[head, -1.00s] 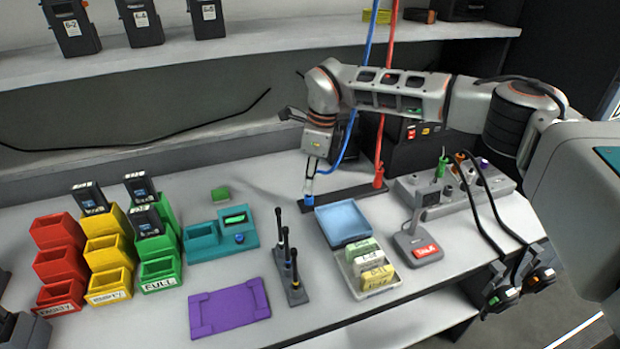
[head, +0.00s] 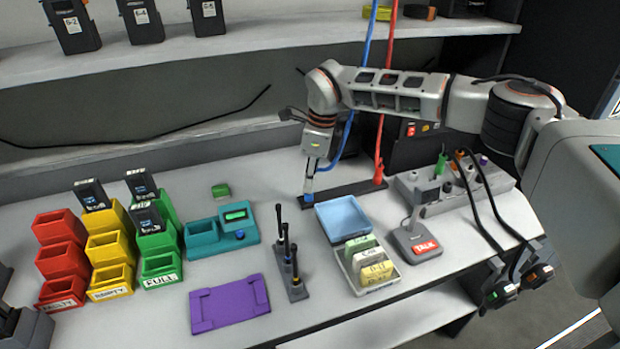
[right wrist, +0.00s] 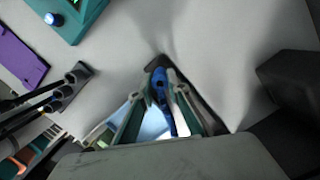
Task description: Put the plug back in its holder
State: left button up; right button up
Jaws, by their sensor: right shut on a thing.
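My right gripper (head: 312,172) points down at the back of the table and is shut on the blue plug (head: 309,186). The plug's blue cable (head: 345,140) rises behind the gripper. The plug is upright over the blue left end of a dark bar-shaped holder (head: 343,194). Its lower end appears to meet that blue end, but I cannot tell how deep it sits. In the right wrist view the blue plug (right wrist: 158,88) shows between the fingers, which partly hide the holder. A red plug (head: 378,172) with a red cable stands at the holder's right end.
An open blue-lidded box (head: 343,218) of cards and a talk microphone (head: 416,243) stand in front of the holder. A grey socket panel (head: 470,190) is to the right. A teal device (head: 203,238), black-handled tools (head: 290,260) and coloured bins (head: 110,247) stand left.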

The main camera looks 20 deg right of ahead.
pick_arm(q)
jog(key=shift+s+f, duration=0.2)
jog(key=shift+s, duration=0.15)
pick_arm(e)
jog(key=shift+f, duration=0.35)
pick_arm(q)
jog(key=shift+r, duration=0.1)
pick_arm(e)
jog(key=o, duration=0.9)
pick_arm(q)
jog(key=shift+w+r, duration=0.25)
jog(key=shift+w, duration=0.15)
pick_arm(e)
jog(key=shift+o, duration=0.2)
jog(key=shift+r, duration=0.1)
